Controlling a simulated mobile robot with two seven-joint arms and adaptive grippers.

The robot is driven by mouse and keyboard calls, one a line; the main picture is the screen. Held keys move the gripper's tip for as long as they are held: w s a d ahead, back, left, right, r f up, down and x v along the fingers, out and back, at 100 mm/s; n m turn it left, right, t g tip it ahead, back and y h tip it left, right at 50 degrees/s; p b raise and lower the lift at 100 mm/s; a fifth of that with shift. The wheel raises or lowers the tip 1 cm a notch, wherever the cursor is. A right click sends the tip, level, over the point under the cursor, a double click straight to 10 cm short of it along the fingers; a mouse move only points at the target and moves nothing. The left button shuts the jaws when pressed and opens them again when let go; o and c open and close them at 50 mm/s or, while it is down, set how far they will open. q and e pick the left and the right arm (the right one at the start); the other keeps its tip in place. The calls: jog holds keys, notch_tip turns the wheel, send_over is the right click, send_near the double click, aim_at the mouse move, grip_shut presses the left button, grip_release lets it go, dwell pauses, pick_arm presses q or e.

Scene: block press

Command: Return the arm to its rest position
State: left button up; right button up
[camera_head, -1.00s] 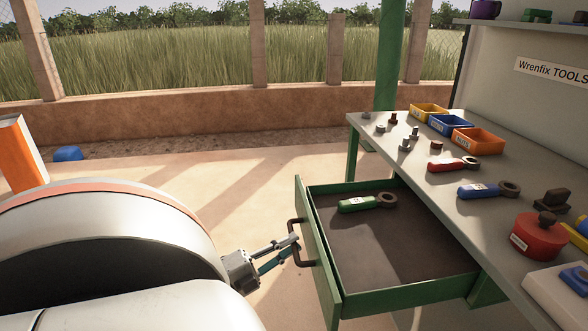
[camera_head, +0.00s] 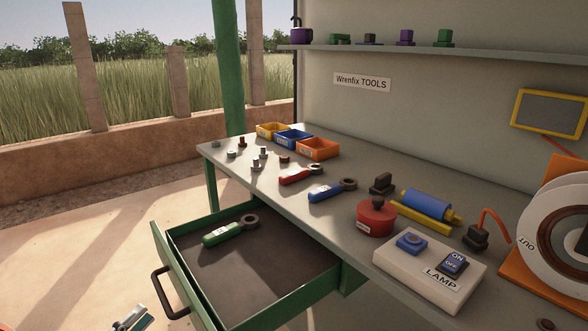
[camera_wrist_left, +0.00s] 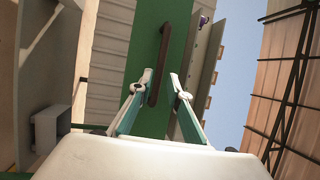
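My left gripper (camera_head: 137,316) shows at the bottom left of the head view, in front of the green drawer (camera_head: 262,313) and apart from its dark handle (camera_head: 163,296). In the left wrist view its two fingers (camera_wrist_left: 161,75) are spread and hold nothing. The drawer handle (camera_wrist_left: 158,62) shows beyond and between the fingertips there. My right gripper does not show in either view.
A shelf (camera_head: 480,50) runs above. Floor left of the drawer is clear.

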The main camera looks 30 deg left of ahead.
pick_arm(q)
jog(key=w+d+f+n+g+y, duration=0.3)
jog(key=d+f+n+g+y, duration=0.3)
jog(key=f, duration=0.4)
jog(key=s+d+f+n+g+h, duration=0.1)
jog(key=s+d+f+n+g, duration=0.15)
jog(key=s+d+g, duration=0.3)
jog(key=s+d+f+n+g, duration=0.1)
jog(key=s+d+f+g, duration=0.3)
jog(key=s, duration=0.3)
jog(key=w+d+r+n+t+h+p, duration=0.1)
jog(key=w+d+t+h+p, duration=0.2)
jog(key=d+p, duration=0.2)
jog(key=w+d+r+n+t+h+p, duration=0.2)
jog(key=w+d+t+h+p, duration=0.1)
jog(key=d, duration=0.9)
jog(key=w+h+p, duration=0.1)
jog(key=p, duration=0.1)
jog(key=shift+d+r+h+p, duration=0.2)
jog(key=shift+d+h+p, duration=0.1)
jog(key=shift+p, duration=0.1)
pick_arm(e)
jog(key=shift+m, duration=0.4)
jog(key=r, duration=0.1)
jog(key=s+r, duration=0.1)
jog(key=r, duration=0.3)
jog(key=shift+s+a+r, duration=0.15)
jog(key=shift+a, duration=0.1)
pick_arm(q)
jog(key=shift+w, duration=0.1)
